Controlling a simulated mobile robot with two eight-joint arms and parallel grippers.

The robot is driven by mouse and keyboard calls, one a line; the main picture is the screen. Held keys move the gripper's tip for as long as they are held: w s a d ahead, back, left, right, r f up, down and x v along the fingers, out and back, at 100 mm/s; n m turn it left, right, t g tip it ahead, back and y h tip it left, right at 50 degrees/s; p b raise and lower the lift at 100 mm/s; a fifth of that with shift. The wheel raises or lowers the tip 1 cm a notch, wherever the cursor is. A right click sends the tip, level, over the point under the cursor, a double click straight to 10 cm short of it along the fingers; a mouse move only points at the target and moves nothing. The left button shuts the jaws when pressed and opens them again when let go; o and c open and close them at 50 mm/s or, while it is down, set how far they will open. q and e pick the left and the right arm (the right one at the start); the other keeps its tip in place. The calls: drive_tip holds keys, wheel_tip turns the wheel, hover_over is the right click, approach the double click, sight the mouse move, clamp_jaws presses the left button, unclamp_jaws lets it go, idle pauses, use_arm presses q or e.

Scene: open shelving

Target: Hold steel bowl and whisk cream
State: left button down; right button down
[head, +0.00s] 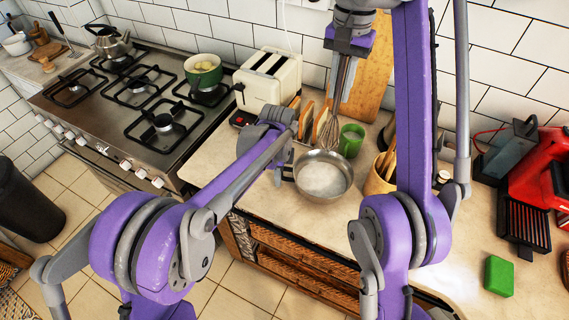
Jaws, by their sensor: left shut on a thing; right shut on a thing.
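The steel bowl (343,188) stands on the counter near its front edge, with pale white cream (322,178) inside. My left gripper (286,176) is at the bowl's left side and shut on its rim; the fingers are small and partly hidden by my arm. My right gripper (347,46) is high above the counter, shut on the upper end of the whisk (335,108). The whisk hangs nearly upright, wires down, and its lower end shows just behind and above the bowl. It appears clear of the cream.
A toast rack (306,118), a green mug (351,140) and a utensil crock (378,178) stand close around the bowl. A cream toaster (268,80) and a stove (120,95) with a green pot (203,70) are left. A green sponge (498,276) lies right.

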sight(335, 114)
drive_tip(key=shift+w+a+f, duration=0.1)
drive_tip(key=shift+w+f, duration=0.05)
drive_tip(key=shift+f, duration=0.45)
drive_tip(key=shift+s+f, duration=0.25)
drive_tip(key=shift+f, duration=0.55)
drive_tip(key=shift+s+f, duration=0.25)
drive_tip(key=shift+f, duration=6.55)
